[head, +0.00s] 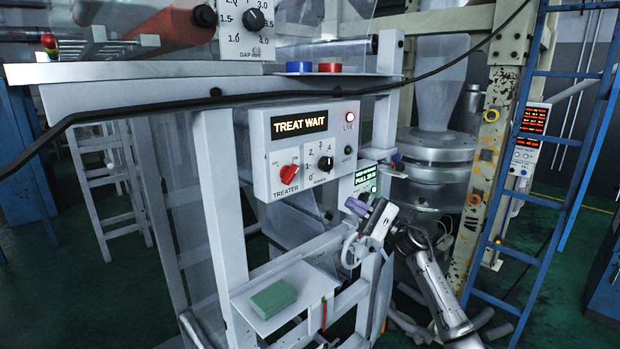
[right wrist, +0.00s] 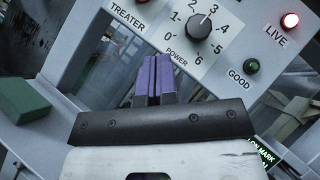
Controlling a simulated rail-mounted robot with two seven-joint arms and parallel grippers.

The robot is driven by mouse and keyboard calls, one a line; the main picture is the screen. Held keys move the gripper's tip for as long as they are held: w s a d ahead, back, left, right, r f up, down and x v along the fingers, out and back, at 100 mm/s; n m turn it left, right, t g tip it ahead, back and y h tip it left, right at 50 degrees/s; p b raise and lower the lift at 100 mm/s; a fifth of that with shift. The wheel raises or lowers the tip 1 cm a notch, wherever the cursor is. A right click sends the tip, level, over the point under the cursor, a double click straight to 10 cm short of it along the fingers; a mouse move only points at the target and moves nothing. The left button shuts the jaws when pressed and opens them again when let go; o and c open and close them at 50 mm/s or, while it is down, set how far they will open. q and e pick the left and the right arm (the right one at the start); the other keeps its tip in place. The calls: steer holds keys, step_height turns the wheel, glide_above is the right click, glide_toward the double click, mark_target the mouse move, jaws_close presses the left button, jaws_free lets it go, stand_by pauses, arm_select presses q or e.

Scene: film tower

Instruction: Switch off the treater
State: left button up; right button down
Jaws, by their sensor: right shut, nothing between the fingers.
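The treater panel (head: 262,184) is a pale box with a lit "TREAT WAIT" display (head: 299,123). Its red rotary switch (head: 289,174), above the word TREATER, sits at the lower left of the panel. The switch marks are too small to read surely. In the right wrist view only a sliver of the switch (right wrist: 141,1) shows at the top edge. The red LIVE lamp (head: 350,117) glows. My right gripper (head: 357,207) is below and right of the panel, apart from it. Its purple fingers (right wrist: 154,80) are together and empty. My left gripper is out of view.
A black POWER knob (head: 325,163) is right of the switch, and a dim green GOOD lamp (head: 348,149) beyond it. A green-lit display (head: 365,176) is beside the panel. A green block (head: 273,298) lies on a shelf below. A black cable (head: 300,92) crosses above the panel.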

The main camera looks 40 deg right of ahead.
mark_target(290, 174)
steer(key=s+a+r+p+x, duration=0.1)
steer(key=s+p+x, duration=0.1)
steer(key=p+x, duration=0.5)
steer(key=x, duration=0.6)
steer(key=shift+a+r, duration=0.15)
steer(key=shift+a, duration=0.1)
steer(key=shift+r+n+g+b, duration=0.1)
steer(key=shift+n+g+b, duration=0.3)
steer(key=shift+n+b, duration=0.15)
steer(key=shift+y, duration=0.3)
